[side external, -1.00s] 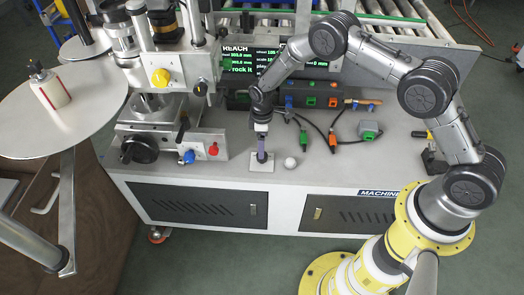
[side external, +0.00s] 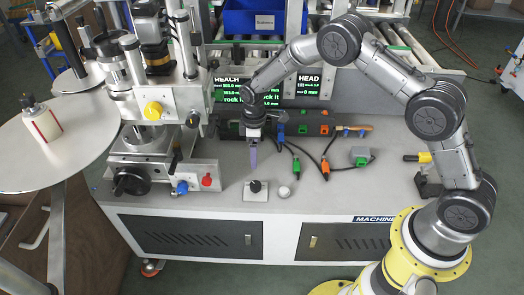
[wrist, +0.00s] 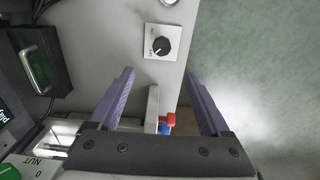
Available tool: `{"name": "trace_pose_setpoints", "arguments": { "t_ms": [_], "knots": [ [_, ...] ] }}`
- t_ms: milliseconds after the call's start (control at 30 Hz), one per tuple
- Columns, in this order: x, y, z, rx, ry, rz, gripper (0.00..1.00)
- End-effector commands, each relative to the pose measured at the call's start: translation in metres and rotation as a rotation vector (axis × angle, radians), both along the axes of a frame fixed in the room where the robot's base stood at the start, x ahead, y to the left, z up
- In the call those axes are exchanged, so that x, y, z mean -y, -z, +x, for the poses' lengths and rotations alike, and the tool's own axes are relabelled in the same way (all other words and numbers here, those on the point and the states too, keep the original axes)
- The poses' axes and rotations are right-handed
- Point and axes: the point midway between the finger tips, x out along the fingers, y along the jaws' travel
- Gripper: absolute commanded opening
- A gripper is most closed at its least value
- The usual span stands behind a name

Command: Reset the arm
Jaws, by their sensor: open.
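My gripper (side external: 253,168) points down above the front of the machine table. Its two purple fingers (wrist: 160,78) stand wide apart in the wrist view, with nothing between the tips. A black rotary knob (side external: 256,186) on a square white plate (side external: 248,196) sits just below the fingertips, with a small gap. In the wrist view the knob (wrist: 160,46) and its plate (wrist: 176,34) lie beyond the fingertips.
A small white ball-like object (side external: 284,192) is right of the plate. A labelling unit with a red knob (side external: 207,180) and blue knob (side external: 182,187) stands left. Green (side external: 296,166) and orange (side external: 325,167) connectors, cables and a grey box (side external: 361,155) are right and behind.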

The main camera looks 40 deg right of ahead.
Motion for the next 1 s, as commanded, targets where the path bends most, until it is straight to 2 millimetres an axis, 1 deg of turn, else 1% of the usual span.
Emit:
{"name": "trace_pose_setpoints", "arguments": {
  "t_ms": [67,167,200,267,300,367,400,467,500,567,600,667,700,767,800,833,867,900,967,1000],
  "knots": [
    [0.001,-0.025,0.012,0.051,0.005,0.005,0.81],
    [0.005,-0.078,0.024,0.139,0.015,0.014,0.81],
    [0.008,-0.103,0.024,0.174,0.019,0.017,0.81],
    [0.012,-0.141,0.020,0.225,0.026,0.022,0.81],
    [0.014,-0.164,0.015,0.255,0.034,0.024,0.81],
    [0.018,-0.196,0.004,0.294,0.051,0.029,0.81],
    [0.021,-0.217,-0.005,0.319,0.064,0.032,0.81],
    [0.025,-0.245,-0.021,0.355,0.089,0.039,0.81],
    [0.028,-0.262,-0.033,0.377,0.106,0.043,0.81],
    [0.032,-0.287,-0.053,0.411,0.135,0.051,0.81],
    [0.034,-0.300,-0.068,0.430,0.155,0.056,0.81],
    [0.037,-0.320,-0.091,0.459,0.188,0.065,0.81],
    [0.040,-0.330,-0.107,0.476,0.211,0.071,0.81],
    [0.043,-0.344,-0.132,0.502,0.248,0.083,0.81],
    [0.045,-0.351,-0.150,0.518,0.274,0.090,0.81],
    [0.046,-0.356,-0.163,0.529,0.292,0.096,0.81],
    [0.048,-0.359,-0.176,0.538,0.314,0.103,0.81],
    [0.049,-0.362,-0.194,0.551,0.342,0.113,0.81],
    [0.051,-0.363,-0.221,0.567,0.386,0.127,0.81],
    [0.052,-0.362,-0.239,0.575,0.417,0.136,0.81]
  ]
}}
